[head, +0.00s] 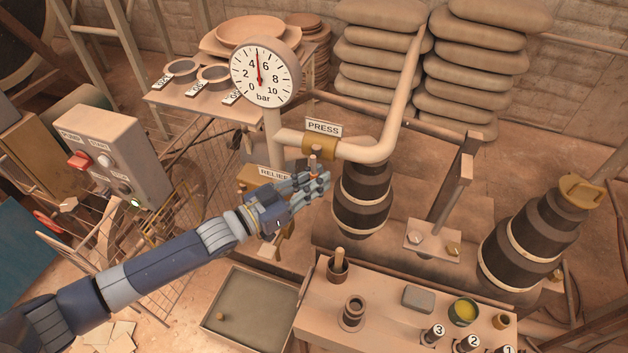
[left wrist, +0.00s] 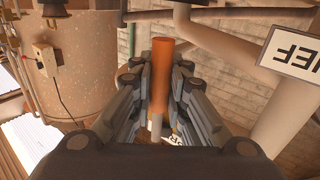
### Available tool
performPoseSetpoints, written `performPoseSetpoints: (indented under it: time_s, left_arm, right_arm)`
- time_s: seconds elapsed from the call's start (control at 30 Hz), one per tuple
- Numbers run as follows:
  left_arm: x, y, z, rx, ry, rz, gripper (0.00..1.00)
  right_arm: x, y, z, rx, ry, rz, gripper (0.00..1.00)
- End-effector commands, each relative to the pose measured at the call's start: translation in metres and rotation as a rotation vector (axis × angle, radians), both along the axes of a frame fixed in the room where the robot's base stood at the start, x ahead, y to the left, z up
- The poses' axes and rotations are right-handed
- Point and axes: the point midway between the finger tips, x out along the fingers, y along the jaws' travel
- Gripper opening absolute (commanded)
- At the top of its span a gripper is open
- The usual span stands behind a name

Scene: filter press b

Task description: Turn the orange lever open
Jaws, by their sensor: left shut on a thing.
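The orange lever (left wrist: 162,65) stands between the fingers of my left gripper (left wrist: 160,85) in the left wrist view. Its rounded top end sticks out beyond the fingertips. In the head view my left gripper (head: 318,184) is shut on the lever beside the RELIEF sign (head: 271,173), below the pipe. The gripper hides most of the lever there, and its pivot is not clear. My right gripper is not in view.
A pale pipe (head: 376,152) with a PRESS sign (head: 323,128) runs just above the gripper. A pressure gauge (head: 265,74) reads about 5 bar. A control box (head: 115,155) stands left. A workbench (head: 385,325) and a shallow tray (head: 250,312) are in front.

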Motion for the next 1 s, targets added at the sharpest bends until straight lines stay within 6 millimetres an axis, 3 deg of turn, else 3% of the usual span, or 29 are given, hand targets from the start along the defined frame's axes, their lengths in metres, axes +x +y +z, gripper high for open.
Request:
performPoseSetpoints:
  time_s: [0.1,0.3,0.73,0.77,0.83,0.87,1.0]
  left_arm:
    - [-0.003,-0.009,-0.006,-0.126,0.042,-0.001,0.0]
    - [-0.008,-0.022,0.0,-0.354,0.116,-0.001,0.0]
    - [-0.009,-0.026,0.006,-0.437,0.146,0.0,0.0]
    - [-0.009,-0.025,0.006,-0.437,0.146,0.0,0.15]
    - [-0.009,-0.026,0.006,-0.437,0.146,0.0,0.31]
    - [-0.009,-0.026,0.006,-0.436,0.145,0.0,0.35]
    - [-0.009,-0.026,0.007,-0.437,0.143,0.0,0.35]
  right_arm:
    - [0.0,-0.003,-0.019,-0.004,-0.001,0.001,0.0]
    - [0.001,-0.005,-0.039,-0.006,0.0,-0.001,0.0]
    - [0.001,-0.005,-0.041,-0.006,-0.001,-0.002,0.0]
    - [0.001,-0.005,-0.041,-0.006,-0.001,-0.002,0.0]
    - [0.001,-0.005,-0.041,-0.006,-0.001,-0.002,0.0]
    - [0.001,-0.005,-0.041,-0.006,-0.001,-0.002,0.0]
    - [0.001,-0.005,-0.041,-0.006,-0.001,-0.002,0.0]
